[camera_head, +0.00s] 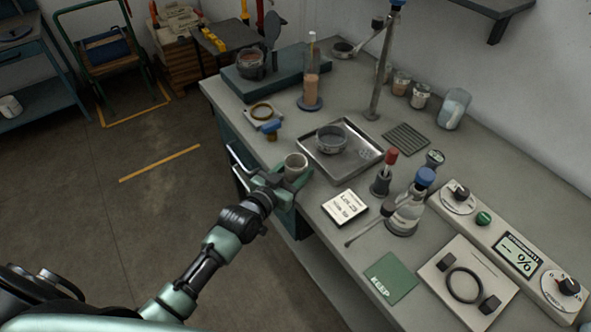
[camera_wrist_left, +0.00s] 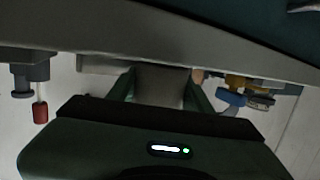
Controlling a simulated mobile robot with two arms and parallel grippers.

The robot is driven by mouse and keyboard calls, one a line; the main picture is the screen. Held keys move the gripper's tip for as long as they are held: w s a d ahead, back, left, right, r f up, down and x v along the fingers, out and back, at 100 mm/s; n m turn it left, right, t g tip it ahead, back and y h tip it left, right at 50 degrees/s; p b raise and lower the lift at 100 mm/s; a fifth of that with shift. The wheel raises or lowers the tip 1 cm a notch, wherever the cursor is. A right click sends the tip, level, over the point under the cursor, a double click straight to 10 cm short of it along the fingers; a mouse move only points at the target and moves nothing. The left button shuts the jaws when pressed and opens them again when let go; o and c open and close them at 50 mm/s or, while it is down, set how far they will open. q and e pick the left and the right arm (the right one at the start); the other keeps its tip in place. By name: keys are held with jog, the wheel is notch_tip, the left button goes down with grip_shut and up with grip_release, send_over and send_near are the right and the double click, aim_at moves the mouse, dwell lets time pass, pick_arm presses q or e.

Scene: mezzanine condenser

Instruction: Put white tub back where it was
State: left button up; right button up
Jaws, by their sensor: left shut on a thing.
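In the left wrist view the tub (camera_wrist_left: 160,84) sits between the two green fingers of the gripper (camera_wrist_left: 160,97). I cannot tell whether its base touches the bench. Another white tub (camera_head: 11,106) stands on the blue shelf at the far left. My right gripper is not in view.
The metal tray (camera_head: 358,166) with a grey dish (camera_head: 331,138) lies close to the right of the held tub. A blue-handled item (camera_head: 271,128) stands behind it.

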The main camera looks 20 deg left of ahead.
pick_arm(q)
jog(key=shift+f, duration=0.2)
jog(key=o, duration=1.4)
jog(key=shift+r, duration=0.2)
jog(key=b+v, duration=0.1)
jog(key=v, duration=1.1)
jog(key=shift+f, duration=0.2)
jog(key=shift+a, duration=0.1)
